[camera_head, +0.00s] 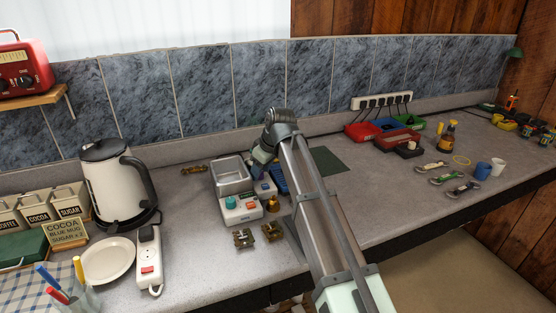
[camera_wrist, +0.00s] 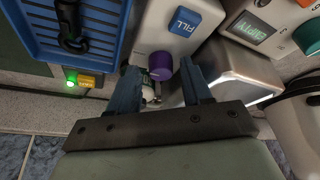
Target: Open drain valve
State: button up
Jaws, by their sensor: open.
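A purple knob (camera_wrist: 160,66), perhaps the drain valve, sits at the base of a white unit with a blue FILL label (camera_wrist: 184,20) in the wrist view. My gripper (camera_wrist: 160,76) is open, its two blue-grey fingers on either side of the knob; I cannot tell whether they touch it. The steel tank (camera_wrist: 228,80) is beside the right finger, and a display (camera_wrist: 250,30) reads EMPTY. In the head view the white machine (camera_head: 240,215) carries an open steel basin (camera_head: 233,180). My gripper (camera_head: 262,156) is at its back right corner, its fingers largely hidden.
A blue tray (camera_wrist: 85,35) and a box with a lit green lamp (camera_wrist: 72,84) stand left of my fingers. A kettle (camera_head: 117,182), power strip (camera_head: 148,260) and plate (camera_head: 107,260) are left of the machine. Brass pieces (camera_head: 243,239) lie in front. Right counter has free room.

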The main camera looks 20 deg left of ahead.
jog(key=shift+n, duration=0.3)
jog(key=n+g, duration=0.1)
jog(key=n, duration=0.1)
jog(key=n+g, duration=0.1)
jog(key=n, duration=0.2)
jog(key=shift+w+a+n, duration=0.1)
jog(key=shift+w+n, duration=0.05)
jog(key=shift+n, duration=0.15)
jog(key=v, duration=1.4)
jog(key=w+a+r+m+t+y, duration=0.1)
jog(key=w+a+m+t+y, duration=0.15)
jog(key=w+m, duration=0.4)
jog(key=w+d+f+m+t, duration=0.2)
jog(key=w+d, duration=0.5)
jog(key=d, duration=0.2)
jog(key=w+d+f+m+t+h, duration=0.1)
jog(key=w+d+f+m+t, duration=0.1)
jog(key=w+d, duration=0.4)
jog(key=shift+w+d+f+m, duration=0.4)
jog(key=shift+d+f+m, duration=0.35)
jog(key=shift+d, duration=1.55)
